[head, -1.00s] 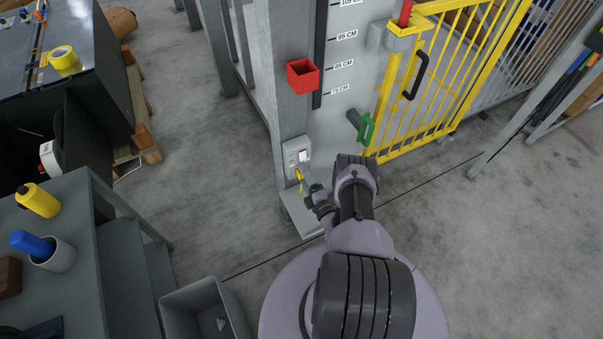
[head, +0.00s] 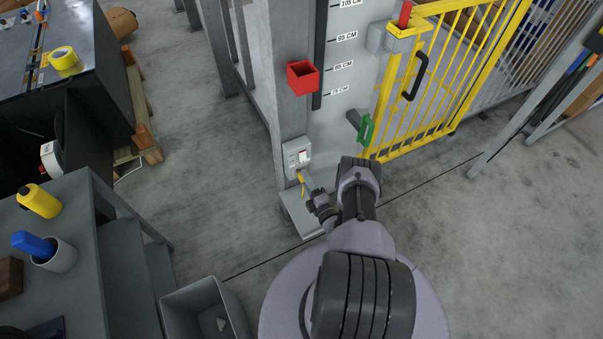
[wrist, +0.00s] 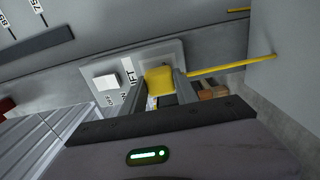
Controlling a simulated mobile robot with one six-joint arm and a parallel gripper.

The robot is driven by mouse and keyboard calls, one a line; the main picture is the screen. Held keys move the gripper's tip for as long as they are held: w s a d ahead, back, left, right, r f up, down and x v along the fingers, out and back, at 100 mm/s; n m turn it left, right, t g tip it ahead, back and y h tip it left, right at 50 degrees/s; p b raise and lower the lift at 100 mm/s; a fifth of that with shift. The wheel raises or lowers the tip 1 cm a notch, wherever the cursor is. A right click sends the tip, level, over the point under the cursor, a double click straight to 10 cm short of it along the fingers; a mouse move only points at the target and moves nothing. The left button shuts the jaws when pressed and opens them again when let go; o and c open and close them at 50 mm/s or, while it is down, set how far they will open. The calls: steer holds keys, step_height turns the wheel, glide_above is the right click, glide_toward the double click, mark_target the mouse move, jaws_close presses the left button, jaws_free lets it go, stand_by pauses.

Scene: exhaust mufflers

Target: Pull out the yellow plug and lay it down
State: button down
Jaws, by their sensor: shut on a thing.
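The yellow plug (wrist: 159,80) is between the two fingers of my gripper (wrist: 166,90) in the wrist view. The fingers are shut on it. A yellow cord (wrist: 232,65) runs from it to the right. In the head view the plug (head: 301,176) is a small yellow spot at the lower edge of the pale switch box (head: 297,155). My gripper (head: 306,183) reaches it from the lower right. The box also shows in the wrist view (wrist: 118,72), with a white rocker switch (wrist: 105,80). Its socket is hidden, so I cannot tell whether the plug is seated.
A red open box (head: 303,75) is fixed to the post above. A green handle (head: 366,130) and a yellow gate (head: 420,100) are to the right. A grey bin (head: 205,308) stands on the floor at lower left, beside a grey bench (head: 60,260). Open floor lies right.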

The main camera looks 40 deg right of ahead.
steer(key=shift+p+v, duration=0.65)
steer(key=shift+v, duration=1.7)
steer(key=shift+w, duration=0.1)
steer(key=w+a+f+n+g+y+p, duration=0.2)
steer(key=w+f+n+g+y, duration=0.1)
steer(key=n+g+y, duration=0.15)
steer(key=s+f+g+b, duration=0.1)
steer(key=s+f+g, duration=0.1)
steer(key=f, duration=0.1)
steer(key=s+d+f+g+b, duration=0.1)
steer(key=s+f+g, duration=0.1)
steer(key=f, duration=0.1)
steer(key=s+d+f+g+y+b, duration=0.1)
steer(key=f+g+b, duration=0.1)
steer(key=f+g, duration=0.1)
steer(key=shift+s+f+n, duration=0.2)
steer(key=shift+s+n, duration=0.05)
steer(key=shift+s, duration=0.15)
steer(key=c, duration=0.9)
jaws_free()
steer(key=shift+r, duration=0.1)
